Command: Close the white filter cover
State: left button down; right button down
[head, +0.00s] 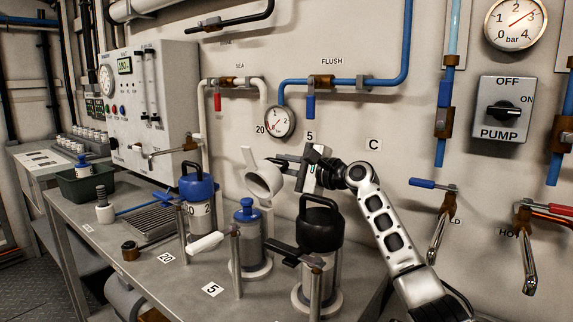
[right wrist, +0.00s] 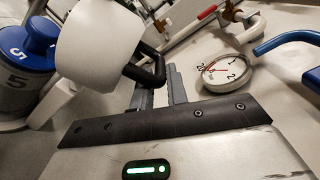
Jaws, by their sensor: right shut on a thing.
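The white filter cover (head: 262,184) is a hollow white cap, tipped on its side with its open end toward the head camera. It is above the middle housing (head: 248,251), whose blue-topped insert (head: 245,211) stands exposed. The cover also shows as a white cylinder in the right wrist view (right wrist: 100,48), with a black handle (right wrist: 155,72). My right gripper (head: 283,163) is shut on that handle; its fingers also show in the right wrist view (right wrist: 160,92). Whether a hinge joins cover and housing cannot be seen. My left gripper is not in view.
A black-capped housing (head: 320,226) stands right of the middle one, near my right arm, and a blue-capped housing (head: 198,186) stands left. A white lever (head: 206,243) sticks out beside the middle housing. A pressure gauge (head: 280,122) is on the wall behind the gripper.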

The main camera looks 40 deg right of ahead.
jog(key=shift+d+r, duration=0.1)
jog(key=shift+r, duration=0.25)
jog(key=c, duration=1.5)
grip_release()
jog(key=shift+s, duration=0.1)
jog(key=shift+f, duration=0.25)
